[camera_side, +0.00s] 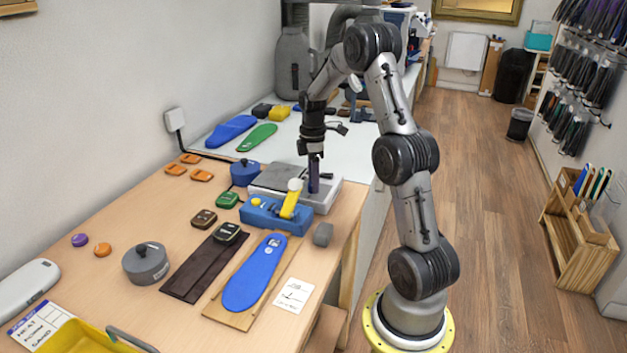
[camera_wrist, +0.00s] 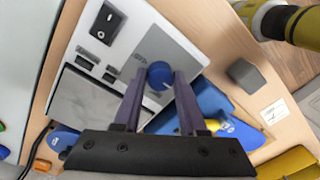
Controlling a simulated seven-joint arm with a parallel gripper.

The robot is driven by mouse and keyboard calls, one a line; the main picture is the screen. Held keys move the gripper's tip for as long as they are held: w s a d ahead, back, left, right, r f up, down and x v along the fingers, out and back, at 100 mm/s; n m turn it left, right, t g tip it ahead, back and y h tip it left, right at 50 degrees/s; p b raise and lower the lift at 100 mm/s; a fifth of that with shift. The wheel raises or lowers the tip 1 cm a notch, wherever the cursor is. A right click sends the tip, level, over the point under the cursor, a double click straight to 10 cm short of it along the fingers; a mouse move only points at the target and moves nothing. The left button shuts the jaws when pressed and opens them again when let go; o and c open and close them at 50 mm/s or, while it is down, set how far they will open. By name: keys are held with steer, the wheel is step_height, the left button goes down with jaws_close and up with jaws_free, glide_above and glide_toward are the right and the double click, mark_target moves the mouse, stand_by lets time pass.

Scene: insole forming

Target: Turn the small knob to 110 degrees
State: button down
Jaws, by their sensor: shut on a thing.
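The small knob (camera_wrist: 160,73) is a round blue knob on the white and grey top of a machine (camera_wrist: 155,40). A short pale mark shows on the knob near one finger. My gripper (camera_wrist: 159,80) has its two dark purple fingers on either side of the knob, shut on it. In the side view my gripper (camera_side: 313,187) points straight down onto the top of the machine (camera_side: 328,196). There the fingers hide the knob. I cannot read the knob's angle.
A blue fixture with a yellow lever (camera_side: 289,204) stands close in front of the machine. A grey block (camera_side: 323,234) and a blue insole (camera_side: 255,275) are nearby.

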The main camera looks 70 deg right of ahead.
steer(key=shift+m, duration=0.3)
steer(key=m, duration=0.5)
steer(key=shift+m, duration=0.3)
steer(key=m, duration=0.6)
steer(key=shift+t, duration=0.4)
steer(key=m, duration=0.5)
steer(key=shift+a+m, duration=0.1)
steer(key=shift+m, duration=0.3)
steer(key=m, duration=0.5)
steer(key=shift+m, duration=0.3)
steer(key=shift+c, duration=2.3)
jaws_free()
